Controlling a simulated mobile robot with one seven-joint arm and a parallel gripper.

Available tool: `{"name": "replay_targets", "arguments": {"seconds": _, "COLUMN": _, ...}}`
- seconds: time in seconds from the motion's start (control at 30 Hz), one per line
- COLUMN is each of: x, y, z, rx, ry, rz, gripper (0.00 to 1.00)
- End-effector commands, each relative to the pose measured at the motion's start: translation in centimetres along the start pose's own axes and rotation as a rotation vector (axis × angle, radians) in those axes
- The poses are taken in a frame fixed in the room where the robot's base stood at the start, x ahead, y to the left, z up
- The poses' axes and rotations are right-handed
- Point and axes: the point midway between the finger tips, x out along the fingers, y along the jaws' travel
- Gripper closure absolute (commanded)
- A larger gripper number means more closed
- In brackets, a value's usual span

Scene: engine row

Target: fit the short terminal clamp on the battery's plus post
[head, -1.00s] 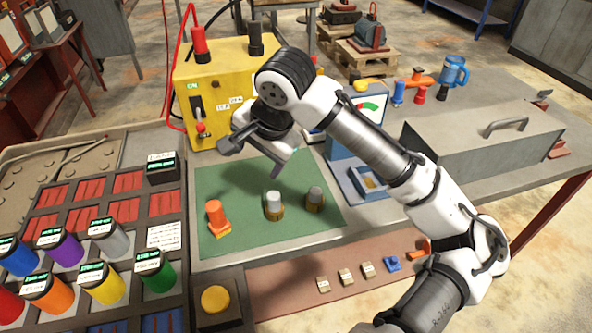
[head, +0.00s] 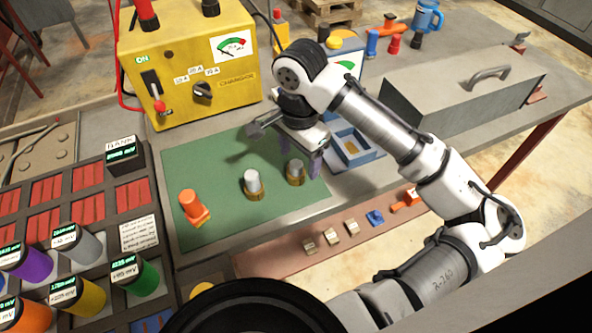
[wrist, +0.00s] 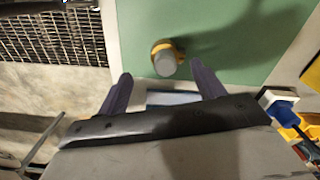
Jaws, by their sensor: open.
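Two grey-topped pieces with brass-coloured bases stand upright on the green mat (head: 215,165). The left one (head: 252,182) looks slightly taller than the right one (head: 296,171). I cannot tell for certain whether the right one is the short terminal clamp. My gripper (head: 309,170) points down beside the right piece. In the wrist view one grey-topped piece (wrist: 165,57) stands just beyond and between the tips of my open, empty gripper (wrist: 160,72). I cannot clearly make out the battery's plus post.
A yellow charger (head: 185,60) stands behind the mat. A blue tray (head: 356,147) lies right of it, and a grey lidded box (head: 455,95) farther right. The bank of coloured cells (head: 75,240) fills the left. Several small blocks (head: 332,237) lie on the lower front ledge.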

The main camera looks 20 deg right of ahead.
Motion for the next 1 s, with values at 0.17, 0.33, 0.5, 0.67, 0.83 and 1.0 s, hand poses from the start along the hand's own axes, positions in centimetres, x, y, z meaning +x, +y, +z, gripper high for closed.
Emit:
{"name": "replay_targets", "arguments": {"seconds": 0.17, "x": 1.4, "y": -0.3, "z": -0.1, "rx": 0.000, "ry": -0.001, "rz": 0.002, "gripper": 0.32}}
{"name": "replay_targets", "arguments": {"seconds": 0.33, "x": 3.9, "y": -0.6, "z": -0.2, "rx": 0.001, "ry": -0.002, "rz": 0.001, "gripper": 0.32}}
{"name": "replay_targets", "arguments": {"seconds": 0.5, "x": 5.2, "y": -0.7, "z": -0.2, "rx": -0.001, "ry": -0.001, "rz": -0.001, "gripper": 0.32}}
{"name": "replay_targets", "arguments": {"seconds": 0.67, "x": 5.3, "y": -0.7, "z": -0.2, "rx": -0.001, "ry": -0.001, "rz": -0.001, "gripper": 0.32}}
{"name": "replay_targets", "arguments": {"seconds": 0.83, "x": 5.3, "y": -0.7, "z": -0.2, "rx": -0.001, "ry": -0.001, "rz": -0.001, "gripper": 0.48}}
{"name": "replay_targets", "arguments": {"seconds": 1.0, "x": 5.3, "y": -0.7, "z": -0.2, "rx": -0.001, "ry": 0.000, "rz": -0.001, "gripper": 0.70}}
